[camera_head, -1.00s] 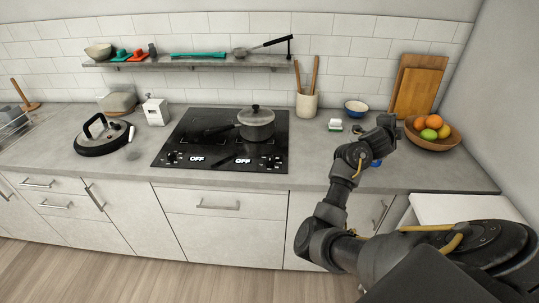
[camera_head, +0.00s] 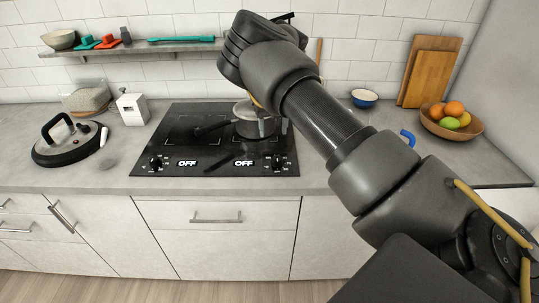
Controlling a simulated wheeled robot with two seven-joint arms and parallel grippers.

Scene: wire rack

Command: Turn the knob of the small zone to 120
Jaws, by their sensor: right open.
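The black cooktop (camera_head: 215,145) is set in the grey counter, with two front displays that both read OFF. Dark knobs sit at its front left (camera_head: 156,164) and front right (camera_head: 281,162), beside the displays. I cannot tell which zone is the small one, and the knob marks are too small to read. A lidded grey pot (camera_head: 250,128) stands on the right zone, partly hidden by my right arm. My right arm reaches from the lower right up over the pot. My right gripper is mostly hidden behind its own arm. My left gripper is not in view.
A large lid (camera_head: 68,142) and a white block-like holder (camera_head: 132,108) stand left of the cooktop. A fruit bowl (camera_head: 450,122), cutting boards (camera_head: 430,72) and a small blue bowl (camera_head: 364,98) are at the right. A wall shelf (camera_head: 140,50) hangs above. The front counter edge is clear.

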